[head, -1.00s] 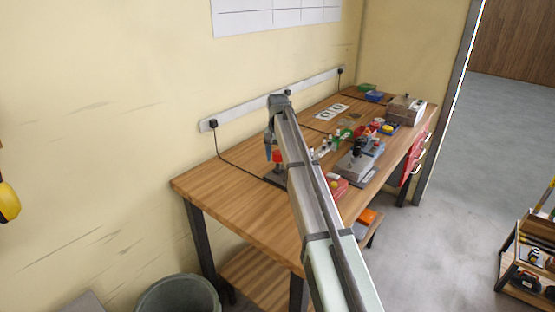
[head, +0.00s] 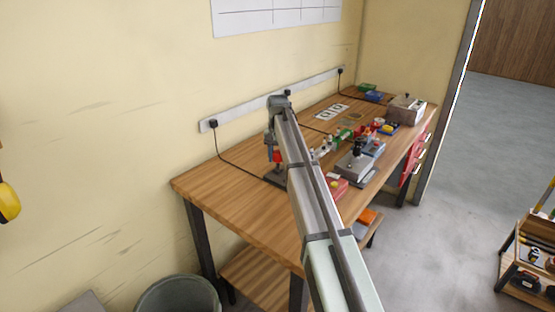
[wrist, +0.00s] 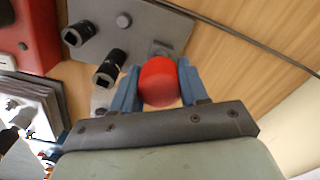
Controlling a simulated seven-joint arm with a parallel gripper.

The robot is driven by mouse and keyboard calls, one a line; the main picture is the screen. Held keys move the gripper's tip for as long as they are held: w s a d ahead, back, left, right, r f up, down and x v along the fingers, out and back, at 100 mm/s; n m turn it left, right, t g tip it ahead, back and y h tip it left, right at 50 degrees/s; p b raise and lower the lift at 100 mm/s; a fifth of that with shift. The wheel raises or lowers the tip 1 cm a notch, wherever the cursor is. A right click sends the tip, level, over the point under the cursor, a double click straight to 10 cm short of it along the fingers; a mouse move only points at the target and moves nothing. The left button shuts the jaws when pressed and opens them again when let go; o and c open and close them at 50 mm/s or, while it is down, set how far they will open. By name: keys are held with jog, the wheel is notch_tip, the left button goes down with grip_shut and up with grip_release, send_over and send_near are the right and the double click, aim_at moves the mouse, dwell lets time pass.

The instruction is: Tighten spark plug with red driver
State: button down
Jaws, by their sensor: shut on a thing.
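The red driver (wrist: 158,82) shows as a rounded red handle between the blue jaws of my gripper (wrist: 160,88) in the wrist view. My gripper is shut on this handle. In the head view my gripper (head: 272,150) is low over the left part of the bench, with a bit of the red handle (head: 277,156) showing. Below the handle is a grey plate (wrist: 150,30) lying on the wooden top. The driver's tip is hidden beneath its handle. I cannot make out the spark plug or whether the driver touches it.
Two black sockets (wrist: 108,70) stand on the grey plate beside the gripper. A red box (wrist: 28,35) is near the plate. On the wooden bench (head: 235,190), a grey fixture (head: 352,165) and several small items stand to the right. The bench's left front is clear.

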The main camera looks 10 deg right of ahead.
aim_at(278, 151)
jog(key=shift+r, duration=0.1)
jog(key=shift+r, duration=1.45)
jog(key=s+d+r, duration=0.1)
jog(key=s+d, duration=0.3)
jog(key=s, duration=0.6)
jog(key=s+d+r, duration=0.2)
jog(key=s+d, duration=0.2)
jog(key=s, duration=0.5)
jog(key=w+d+r, duration=0.7)
jog(key=w+d, duration=0.2)
jog(key=d, duration=0.2)
jog(key=w+d+r, duration=0.6)
jog(key=w+d, duration=0.3)
jog(key=d, duration=0.2)
jog(key=shift+f, duration=2.6)
jog(key=shift+f, duration=1.1)
